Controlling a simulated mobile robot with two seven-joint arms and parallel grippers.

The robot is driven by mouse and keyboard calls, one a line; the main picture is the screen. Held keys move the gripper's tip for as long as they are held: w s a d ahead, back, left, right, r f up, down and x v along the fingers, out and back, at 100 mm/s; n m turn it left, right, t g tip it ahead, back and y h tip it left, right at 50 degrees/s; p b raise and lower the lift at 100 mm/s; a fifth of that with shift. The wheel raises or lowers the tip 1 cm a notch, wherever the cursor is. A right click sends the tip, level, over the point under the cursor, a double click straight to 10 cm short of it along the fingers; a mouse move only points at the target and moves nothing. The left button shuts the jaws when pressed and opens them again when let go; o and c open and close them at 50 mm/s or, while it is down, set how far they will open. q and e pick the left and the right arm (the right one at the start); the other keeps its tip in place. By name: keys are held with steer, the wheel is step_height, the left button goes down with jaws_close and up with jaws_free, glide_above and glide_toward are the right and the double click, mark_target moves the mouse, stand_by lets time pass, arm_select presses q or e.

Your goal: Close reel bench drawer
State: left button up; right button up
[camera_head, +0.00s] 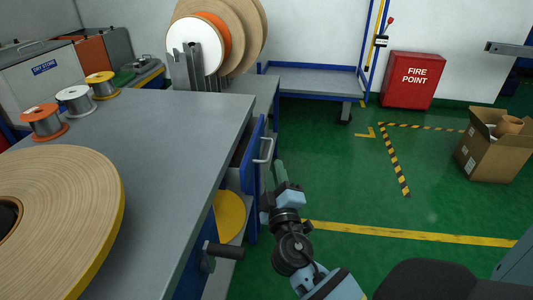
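The reel bench (170,130) has a grey top and blue sides. Its drawer (251,158) has a blue front with a pale bar handle (265,150). The drawer stands partly out from the bench's right side, and a dark gap shows behind its front. My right gripper (279,168) is just right of and below the handle, close to the drawer front. I cannot tell whether it touches the drawer, and its fingers are too small to read as open or shut. My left gripper is not in view.
A large wooden reel (70,210) and several small spools lie on the bench. A blue-framed trolley (315,80), red box (411,80) and cardboard box (492,150) surround clear green floor.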

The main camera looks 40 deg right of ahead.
mark_target(269, 150)
steer(key=shift+p+x, duration=0.3)
steer(key=shift+x, duration=3.55)
steer(key=shift+c, duration=0.4)
jaws_close()
